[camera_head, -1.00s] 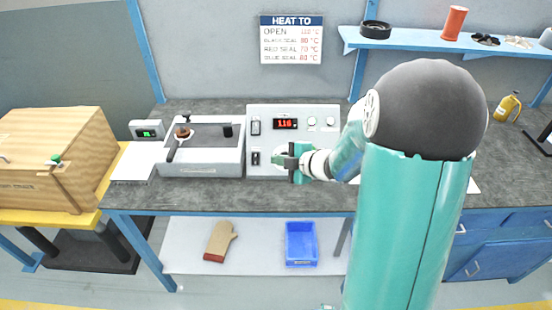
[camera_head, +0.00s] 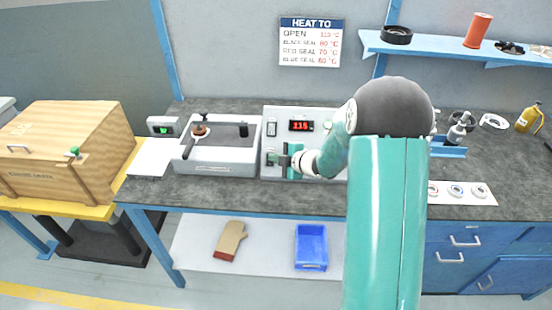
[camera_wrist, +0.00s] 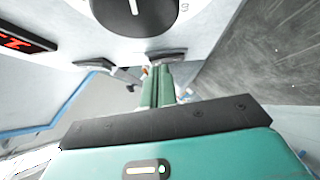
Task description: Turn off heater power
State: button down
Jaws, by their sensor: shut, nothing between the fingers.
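The white heater control panel (camera_head: 309,117) stands on the bench, with a lit red display (camera_head: 301,126) reading about 115. Two dark rocker switches show on its left side, an upper one (camera_head: 271,129) and a lower one (camera_head: 271,158). My gripper (camera_head: 283,161) is shut and empty in front of the panel's lower left, just right of the lower switch; I cannot tell if it touches. In the wrist view, a black knob (camera_wrist: 137,12) with a white mark and the red display (camera_wrist: 24,40) show above the closed fingers (camera_wrist: 158,85). My arm hides the panel's lower right.
A grey-white heating unit (camera_head: 222,160) with a dark lever stands left of the panel. A small green-lit meter (camera_head: 163,127) and a wooden crate (camera_head: 65,150) are farther left. A "HEAT TO" sign (camera_head: 311,42) hangs behind. A blue shelf (camera_head: 440,46) is at upper right.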

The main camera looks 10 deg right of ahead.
jog(key=shift+w+f, duration=0.1)
jog(key=shift+w, duration=0.1)
dwell(0.3)
jog(key=shift+r, duration=0.8)
